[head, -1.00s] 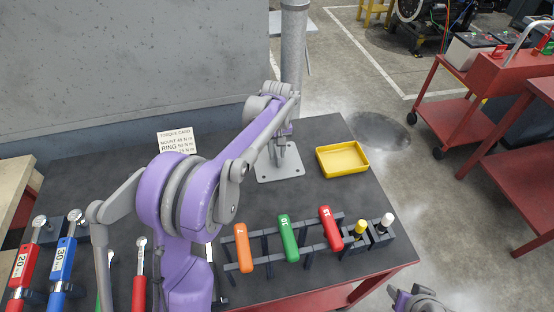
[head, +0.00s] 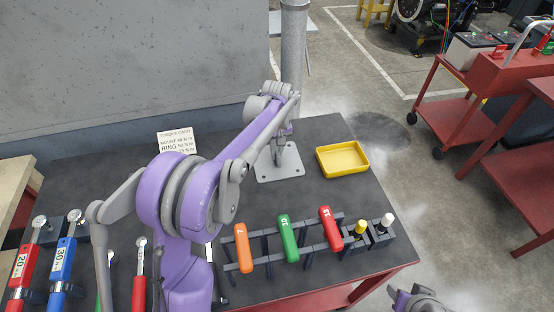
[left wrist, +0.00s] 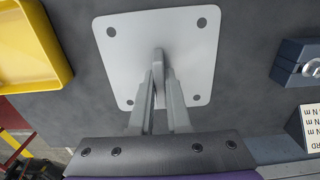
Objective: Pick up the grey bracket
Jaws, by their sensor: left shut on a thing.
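The grey bracket (head: 270,173) is a flat plate with corner holes and an upright rib, on the dark table top at the back, left of the yellow tray. In the left wrist view the plate (left wrist: 125,62) fills the top middle. My left gripper (left wrist: 160,85) is shut on the upright rib from both sides. In the head view my left gripper (head: 282,148) is above the plate, partly hidden by its own arm. I cannot tell whether the plate touches the table. Part of my right arm's end (head: 418,299) shows at the bottom right edge; its jaws are unclear.
A yellow tray (head: 343,146) is right of the bracket. A rack with orange (head: 243,248), green (head: 288,238) and red (head: 331,228) handles stands at the front. A torque card (head: 176,140) stands at the back left, torque wrenches (head: 62,262) at the left.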

